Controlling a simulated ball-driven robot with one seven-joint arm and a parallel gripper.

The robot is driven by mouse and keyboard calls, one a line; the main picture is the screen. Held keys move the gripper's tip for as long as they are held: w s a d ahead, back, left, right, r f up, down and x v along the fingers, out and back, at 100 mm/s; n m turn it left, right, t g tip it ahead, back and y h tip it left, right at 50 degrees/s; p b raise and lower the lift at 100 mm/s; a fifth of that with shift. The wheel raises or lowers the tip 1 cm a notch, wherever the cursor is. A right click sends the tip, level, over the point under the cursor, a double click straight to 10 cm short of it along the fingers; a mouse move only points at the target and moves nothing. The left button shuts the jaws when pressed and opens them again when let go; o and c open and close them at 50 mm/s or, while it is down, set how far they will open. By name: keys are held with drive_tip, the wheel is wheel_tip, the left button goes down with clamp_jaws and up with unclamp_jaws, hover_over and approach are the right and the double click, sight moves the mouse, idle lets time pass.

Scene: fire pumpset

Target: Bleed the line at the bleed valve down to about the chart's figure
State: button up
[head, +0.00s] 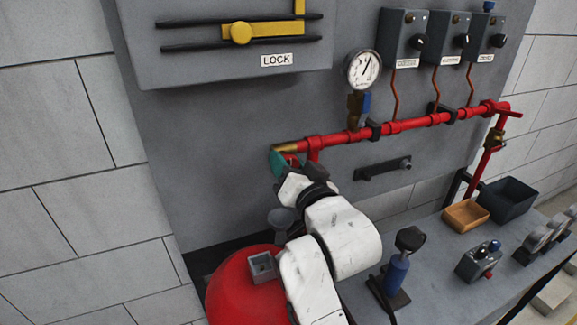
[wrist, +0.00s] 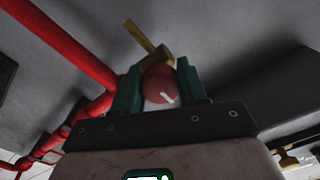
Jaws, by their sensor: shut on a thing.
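My gripper (wrist: 160,88) is shut on a round red knob (wrist: 160,84) with a white mark, one teal finger on each side. The knob sits against the brass bleed valve (wrist: 157,52), which ends in a small brass stub. In the head view my gripper (head: 277,163) is at the left end of the red pipe (head: 410,122), just at the brass end piece (head: 285,148); the knob is mostly hidden there. A round pressure gauge (head: 363,69) stands on the pipe, its needle pointing up and right; its figures are too small to read. I cannot make out a chart.
A yellow bar lock (head: 240,33) is at top left. Several grey switch boxes (head: 403,38) hang above the pipe. A red tank (head: 235,292) stands below my arm. The bench at right holds a blue-bodied tool (head: 397,270), a wooden tray (head: 466,215) and a dark bin (head: 508,200).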

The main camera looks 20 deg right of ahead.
drive_tip(key=o, duration=1)
drive_tip(key=shift+o, duration=0.2)
drive_tip(key=shift+s, duration=0.1)
drive_tip(key=s+b, duration=0.1)
drive_tip(key=s, duration=0.9)
drive_tip(key=shift+s, duration=0.3)
drive_tip(key=shift+f, duration=0.1)
